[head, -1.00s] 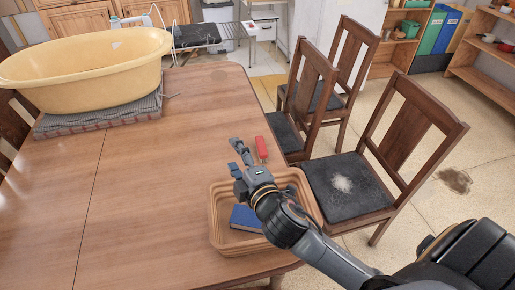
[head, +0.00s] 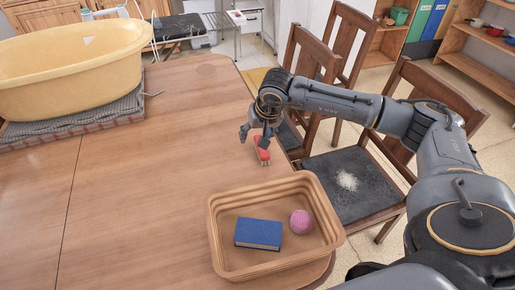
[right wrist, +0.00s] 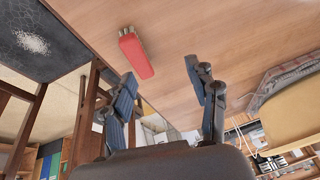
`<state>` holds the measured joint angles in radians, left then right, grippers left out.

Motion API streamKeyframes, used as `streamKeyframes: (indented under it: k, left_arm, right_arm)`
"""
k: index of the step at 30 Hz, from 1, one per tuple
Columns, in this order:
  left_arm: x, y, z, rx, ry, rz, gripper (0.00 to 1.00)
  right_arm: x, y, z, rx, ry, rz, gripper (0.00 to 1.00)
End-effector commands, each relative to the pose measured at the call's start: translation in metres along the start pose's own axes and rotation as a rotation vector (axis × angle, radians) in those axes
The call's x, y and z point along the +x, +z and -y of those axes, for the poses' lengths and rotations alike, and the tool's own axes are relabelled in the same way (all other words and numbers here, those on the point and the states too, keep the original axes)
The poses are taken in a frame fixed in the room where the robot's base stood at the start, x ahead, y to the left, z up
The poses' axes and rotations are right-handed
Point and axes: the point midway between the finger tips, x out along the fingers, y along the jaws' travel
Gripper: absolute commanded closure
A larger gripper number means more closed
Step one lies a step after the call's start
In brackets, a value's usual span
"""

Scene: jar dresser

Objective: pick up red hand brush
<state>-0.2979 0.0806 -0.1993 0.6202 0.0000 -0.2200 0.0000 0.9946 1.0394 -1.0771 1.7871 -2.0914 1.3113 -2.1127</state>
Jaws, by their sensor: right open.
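The red hand brush (head: 262,150) lies on the wooden table near its right edge, bristles toward the front. It also shows in the right wrist view (right wrist: 135,55), on the tabletop beyond the fingers. My right gripper (head: 255,138) hangs just above and beside the brush, its fingers pointing down and partly covering it in the head view. In the right wrist view its two fingers (right wrist: 165,88) are spread apart with nothing between them. My left gripper is not in view.
A tan basket (head: 222,259) with a blue book (head: 258,234) and a pink ball (head: 300,221) stands at the table's front right corner. A yellow tub (head: 75,65) sits on a folded cloth at left. Wooden chairs (head: 350,187) stand along the right edge. The table's middle is clear.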

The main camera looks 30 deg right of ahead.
Motion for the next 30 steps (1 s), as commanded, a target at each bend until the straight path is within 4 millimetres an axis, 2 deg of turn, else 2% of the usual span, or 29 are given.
streamKeyframes:
  k: [1,3,5,15,25,30]
  left_arm:
    - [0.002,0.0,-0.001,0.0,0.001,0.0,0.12]
    - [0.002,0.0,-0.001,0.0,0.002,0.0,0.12]
    - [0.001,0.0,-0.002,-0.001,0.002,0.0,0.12]
    - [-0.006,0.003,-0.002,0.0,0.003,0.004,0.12]
    - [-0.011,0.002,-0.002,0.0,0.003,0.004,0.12]
    - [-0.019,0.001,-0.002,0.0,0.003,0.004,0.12]
  right_arm:
    - [-0.002,-0.008,-0.016,-0.022,0.056,-0.016,0.42]
    - [-0.004,-0.013,-0.03,-0.042,0.103,-0.024,0.42]
    - [0.0,-0.015,-0.035,-0.049,0.119,-0.024,0.42]
    - [0.061,-0.016,-0.041,-0.049,0.119,-0.022,0.42]
    - [0.088,-0.017,-0.045,-0.049,0.117,-0.022,0.42]
    - [0.112,-0.018,-0.049,-0.048,0.117,-0.022,0.42]
